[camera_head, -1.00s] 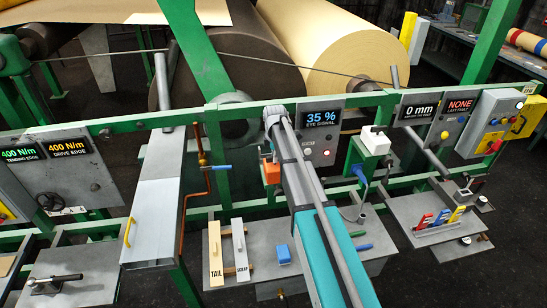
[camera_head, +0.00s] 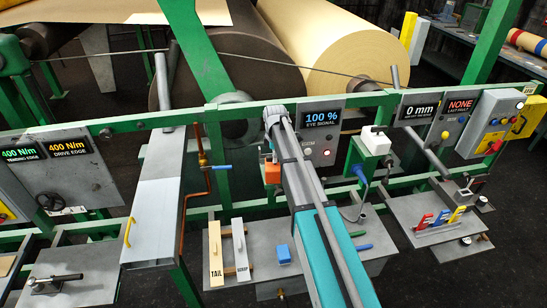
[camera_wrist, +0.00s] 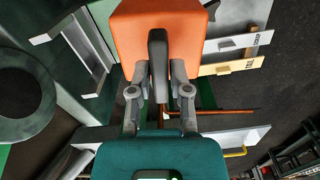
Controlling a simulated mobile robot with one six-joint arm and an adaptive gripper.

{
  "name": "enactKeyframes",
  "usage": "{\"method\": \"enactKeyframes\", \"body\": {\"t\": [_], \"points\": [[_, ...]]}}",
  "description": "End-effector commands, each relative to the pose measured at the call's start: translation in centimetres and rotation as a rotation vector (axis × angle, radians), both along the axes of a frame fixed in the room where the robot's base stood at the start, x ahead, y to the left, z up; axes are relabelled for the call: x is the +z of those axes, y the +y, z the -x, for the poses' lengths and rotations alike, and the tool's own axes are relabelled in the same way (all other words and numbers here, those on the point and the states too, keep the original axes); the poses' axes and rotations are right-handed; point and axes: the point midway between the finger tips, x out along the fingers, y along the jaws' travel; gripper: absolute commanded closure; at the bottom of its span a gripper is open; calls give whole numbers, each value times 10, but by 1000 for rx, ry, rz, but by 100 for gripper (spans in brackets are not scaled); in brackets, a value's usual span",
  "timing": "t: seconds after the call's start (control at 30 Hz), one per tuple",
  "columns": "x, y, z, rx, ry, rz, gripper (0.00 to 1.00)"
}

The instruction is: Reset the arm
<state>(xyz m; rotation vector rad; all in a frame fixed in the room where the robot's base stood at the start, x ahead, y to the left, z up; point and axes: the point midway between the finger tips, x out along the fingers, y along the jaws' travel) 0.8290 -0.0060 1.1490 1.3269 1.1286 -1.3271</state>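My gripper (camera_wrist: 159,82) is at the orange block (camera_wrist: 205,22), which is the orange box (camera_head: 271,173) left of my arm in the head view. In the wrist view its two grey fingers are drawn inward on either side of a dark upright handle (camera_wrist: 158,50) in front of the block. They appear shut on this handle, though the contact faces are hidden. My arm (camera_head: 315,200) reaches forward from the bottom of the head view to the green rail.
The eye signal display (camera_head: 320,117) reads 100 %. A white socket box (camera_head: 376,142) stands close right of my arm. A copper pipe (camera_head: 207,185) runs on the left. Below are a TAIL board (camera_head: 215,250), a SCRAP board (camera_head: 240,252) and a blue block (camera_head: 283,254).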

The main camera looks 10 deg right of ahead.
Motion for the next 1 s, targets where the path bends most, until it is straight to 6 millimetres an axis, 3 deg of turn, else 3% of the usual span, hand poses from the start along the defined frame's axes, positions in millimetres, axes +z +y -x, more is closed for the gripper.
{"method": "enactKeyframes", "body": {"t": [0.03,0.13,0.67,1.0], "points": [[0,0,0,0,0,0,60],[0,0,0,0,0,0,44],[2,0,0,1,0,0,44],[32,0,0,1,0,0,44]]}}
